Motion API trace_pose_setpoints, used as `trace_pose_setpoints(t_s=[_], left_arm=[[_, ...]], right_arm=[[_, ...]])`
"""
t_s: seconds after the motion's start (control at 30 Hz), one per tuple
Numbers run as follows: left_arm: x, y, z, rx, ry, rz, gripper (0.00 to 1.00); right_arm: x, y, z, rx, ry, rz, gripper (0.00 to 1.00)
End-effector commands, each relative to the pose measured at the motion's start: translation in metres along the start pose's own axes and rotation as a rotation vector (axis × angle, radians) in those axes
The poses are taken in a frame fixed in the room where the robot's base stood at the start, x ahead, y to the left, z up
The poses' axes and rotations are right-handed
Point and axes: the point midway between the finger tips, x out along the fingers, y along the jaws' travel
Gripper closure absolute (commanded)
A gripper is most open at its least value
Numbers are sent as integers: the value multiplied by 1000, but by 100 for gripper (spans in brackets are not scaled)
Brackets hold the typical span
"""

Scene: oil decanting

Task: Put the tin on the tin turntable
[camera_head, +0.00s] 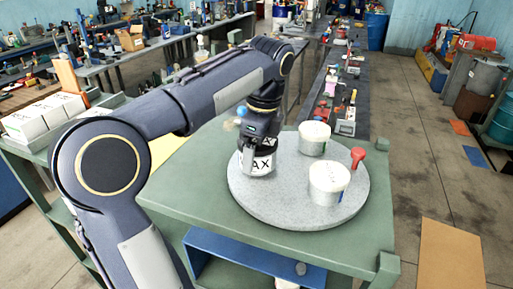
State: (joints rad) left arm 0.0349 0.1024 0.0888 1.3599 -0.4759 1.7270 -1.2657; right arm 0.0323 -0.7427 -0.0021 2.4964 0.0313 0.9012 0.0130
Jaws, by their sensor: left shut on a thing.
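The tin (264,164) is white with black lettering that ends in "AX". It is at the left part of the round grey turntable (300,216), which lies on a green table. My left gripper (257,152) comes down over the tin from above and is shut on it. The fingers and wrist hide part of the tin, and I cannot tell whether its base touches the turntable. My right gripper is not in view.
Two white tubs stand on the turntable, one behind (314,138) and one in front (327,184). A red-topped object (357,157) is at its right edge. White boxes (40,115) are at the left. The front of the turntable is clear.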

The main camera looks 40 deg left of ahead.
Motion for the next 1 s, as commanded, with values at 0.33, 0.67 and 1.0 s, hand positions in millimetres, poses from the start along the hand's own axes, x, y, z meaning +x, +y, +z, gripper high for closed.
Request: trace_pose_setpoints(t_s=[0.33,0.67,1.0], left_arm=[[6,0,-1,0,0,-1,62],[10,0,-1,0,0,-1,10],[9,0,-1,0,0,0,0]], right_arm=[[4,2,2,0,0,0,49],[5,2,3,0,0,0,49],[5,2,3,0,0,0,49]])
